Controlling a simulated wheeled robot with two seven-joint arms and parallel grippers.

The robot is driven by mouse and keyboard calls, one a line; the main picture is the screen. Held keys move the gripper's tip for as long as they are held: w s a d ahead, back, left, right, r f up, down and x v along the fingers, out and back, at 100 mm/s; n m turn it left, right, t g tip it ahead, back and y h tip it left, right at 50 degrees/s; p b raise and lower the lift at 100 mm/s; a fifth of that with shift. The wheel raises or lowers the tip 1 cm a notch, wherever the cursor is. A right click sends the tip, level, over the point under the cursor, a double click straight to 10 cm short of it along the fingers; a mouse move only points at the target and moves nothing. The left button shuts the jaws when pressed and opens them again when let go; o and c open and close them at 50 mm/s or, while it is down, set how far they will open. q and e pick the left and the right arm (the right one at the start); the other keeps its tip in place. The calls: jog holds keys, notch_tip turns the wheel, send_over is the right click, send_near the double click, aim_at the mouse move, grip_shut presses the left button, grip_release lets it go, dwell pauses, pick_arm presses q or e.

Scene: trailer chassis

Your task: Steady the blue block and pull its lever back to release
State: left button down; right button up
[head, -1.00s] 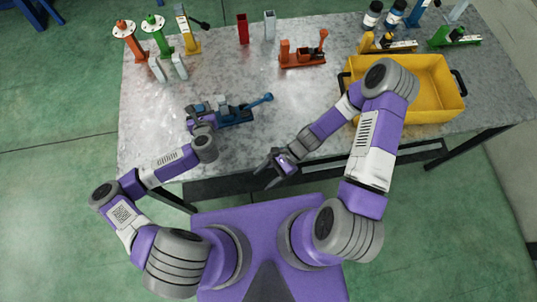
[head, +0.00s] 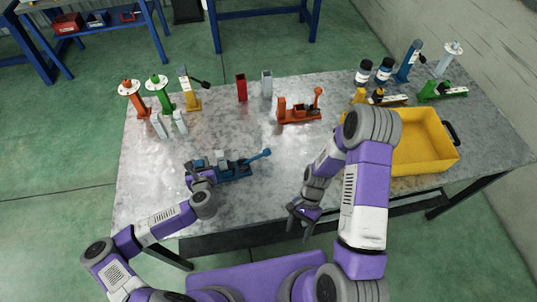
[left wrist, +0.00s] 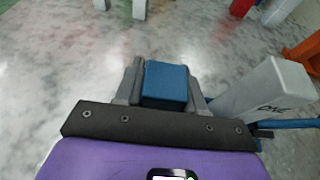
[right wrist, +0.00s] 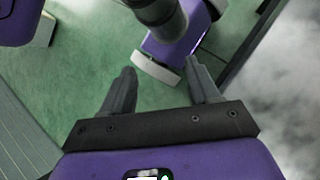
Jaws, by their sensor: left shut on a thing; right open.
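The blue block (head: 235,171) lies on the metal table (head: 146,200) at the left front, and its blue lever (head: 260,156) sticks out to the right with a round knob at its end. My left gripper (head: 203,173) is shut on the left end of the block. In the left wrist view the block's blue end (left wrist: 166,84) sits between the fingers, beside a light grey upright part (left wrist: 262,88). My right gripper (head: 299,220) is open and empty over the table's front edge, to the right of the lever and apart from it. In the right wrist view its fingers (right wrist: 160,92) are spread.
A red-orange lever block (head: 300,114) stands behind the lever. A yellow crate (head: 425,150) is at the right, partly behind my right arm. Coloured stands (head: 161,95) and small upright bars are at the back left. The middle of the table is clear.

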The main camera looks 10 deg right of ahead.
jog(key=w+d+r+h, duration=0.2)
jog(key=d, duration=0.2)
jog(key=w+d+r+h, duration=0.2)
jog(key=d, duration=0.2)
jog(key=w+d+r+h, duration=0.2)
jog(key=d, duration=0.2)
jog(key=shift+t, duration=0.4)
jog(key=shift+w+a+r+m, duration=0.1)
jog(key=shift+w+r+m, duration=0.15)
jog(key=shift+w, duration=0.4)
jog(key=shift+w+a+r+m, duration=0.15)
jog(key=shift+w+r, duration=0.2)
jog(key=shift+w, duration=0.25)
jog(key=w+a+r+m+t, duration=0.2)
jog(key=w+a+r+t, duration=0.3)
jog(key=w, duration=0.5)
jog(key=m+t+y, duration=0.2)
send_near(269, 150)
jog(key=f, duration=0.6)
jog(key=w+f, duration=0.1)
jog(key=f, duration=0.2)
jog(key=shift+a+f, duration=0.15)
jog(key=shift+f, duration=0.1)
grip_shut()
